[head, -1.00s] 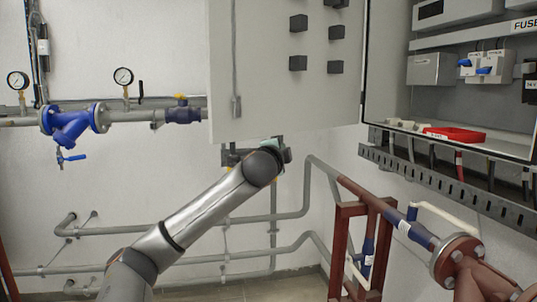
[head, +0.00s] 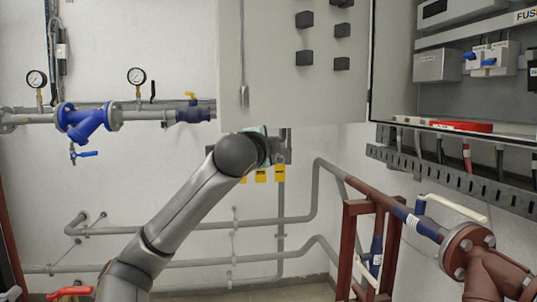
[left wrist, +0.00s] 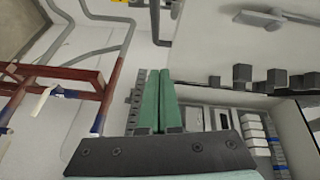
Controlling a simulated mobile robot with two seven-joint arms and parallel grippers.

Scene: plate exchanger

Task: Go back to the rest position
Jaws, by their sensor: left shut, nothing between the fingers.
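My left arm comes up from the bottom of the head view to the lower edge of the open grey cabinet door (head: 290,90). Its gripper is hidden behind that door in the head view. In the left wrist view my left gripper (left wrist: 160,80) shows as two green fingers lying together, shut with nothing between them. The door also fills the upper right of the left wrist view (left wrist: 240,50), with dark square knobs along it. My right gripper is in neither view.
A blue valve (head: 88,120) and gauges sit on a wall pipe at left. Brown pipework and a flange (head: 466,250) stand lower right.

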